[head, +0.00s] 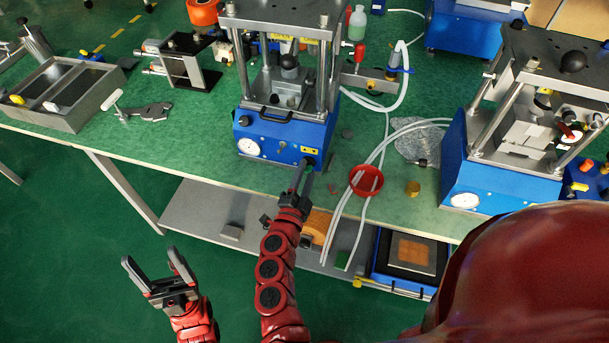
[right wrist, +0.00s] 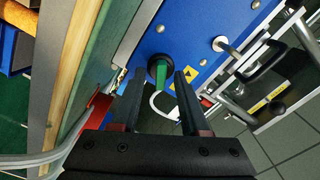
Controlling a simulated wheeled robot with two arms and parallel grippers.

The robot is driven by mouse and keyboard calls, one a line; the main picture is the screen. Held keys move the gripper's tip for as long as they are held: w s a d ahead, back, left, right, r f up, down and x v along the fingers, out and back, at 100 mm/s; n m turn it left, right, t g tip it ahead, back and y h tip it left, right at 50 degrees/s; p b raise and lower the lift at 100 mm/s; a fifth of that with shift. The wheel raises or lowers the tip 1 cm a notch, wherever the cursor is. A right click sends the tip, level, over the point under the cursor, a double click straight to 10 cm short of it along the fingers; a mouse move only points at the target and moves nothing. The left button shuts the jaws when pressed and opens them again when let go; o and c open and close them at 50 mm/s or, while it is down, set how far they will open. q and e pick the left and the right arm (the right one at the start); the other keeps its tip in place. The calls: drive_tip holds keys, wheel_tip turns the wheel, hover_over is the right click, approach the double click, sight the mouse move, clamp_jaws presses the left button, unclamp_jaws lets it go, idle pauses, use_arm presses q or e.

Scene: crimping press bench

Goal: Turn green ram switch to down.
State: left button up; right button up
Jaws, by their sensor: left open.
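The green ram switch (right wrist: 160,74) sits on the blue front panel of the middle press (head: 281,139), at the panel's lower right. In the right wrist view it is a short green lever on a dark round base. My right gripper (head: 302,176) reaches up to that panel. Its two fingers are apart, one on each side of the green lever, with a visible gap to it. In the head view the switch is mostly hidden at the fingertips. My left gripper (head: 152,266) is open and empty, low in front of the bench, far from the switch.
A red bowl (head: 366,181) and white hoses (head: 383,150) lie just right of my right gripper. A second blue press (head: 484,187) stands at the right. A grey tray (head: 66,92) and a clamp (head: 138,110) lie at the left. A shelf (head: 205,213) is below the bench.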

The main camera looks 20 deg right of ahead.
drive_tip(key=v, duration=1.7)
drive_tip(key=shift+s+a+b, duration=0.2)
drive_tip(key=shift+b, duration=0.25)
